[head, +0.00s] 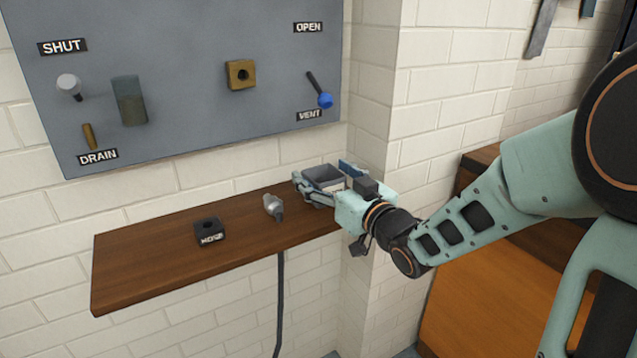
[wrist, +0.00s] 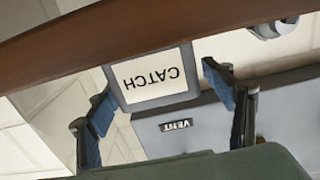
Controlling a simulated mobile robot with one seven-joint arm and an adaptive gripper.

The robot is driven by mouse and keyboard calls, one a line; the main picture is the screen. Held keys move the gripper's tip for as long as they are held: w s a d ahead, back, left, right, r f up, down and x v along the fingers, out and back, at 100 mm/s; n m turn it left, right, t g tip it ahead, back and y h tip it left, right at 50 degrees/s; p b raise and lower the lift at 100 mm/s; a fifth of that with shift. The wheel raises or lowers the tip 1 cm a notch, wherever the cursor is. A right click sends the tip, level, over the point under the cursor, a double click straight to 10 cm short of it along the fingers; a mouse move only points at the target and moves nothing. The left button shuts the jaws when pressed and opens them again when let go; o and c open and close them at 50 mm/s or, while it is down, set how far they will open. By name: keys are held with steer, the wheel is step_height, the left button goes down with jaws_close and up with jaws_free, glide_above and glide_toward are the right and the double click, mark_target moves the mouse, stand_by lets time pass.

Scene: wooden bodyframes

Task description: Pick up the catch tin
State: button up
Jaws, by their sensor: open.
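The catch tin (head: 322,173) is a grey, open-topped square box at the right end of the wooden shelf (head: 160,248). In the wrist view the catch tin (wrist: 156,78) shows upside down, with a white label reading CATCH facing me. My gripper (head: 326,182) is at the tin. In the wrist view my gripper (wrist: 160,90) is open, with one blue-padded finger on each side of the tin. The left finger looks close to the tin's side, and the right one shows a small gap. I cannot tell whether either touches.
A silver fitting (head: 273,206) and a dark block with a hole (head: 209,232) stand on the shelf left of the tin. A grey panel (head: 190,110) with valves and labels hangs on the brick wall above. A wall corner (head: 375,130) is close behind my gripper.

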steer(key=shift+c, duration=0.6)
jaws_close()
steer(key=shift+r, duration=0.15)
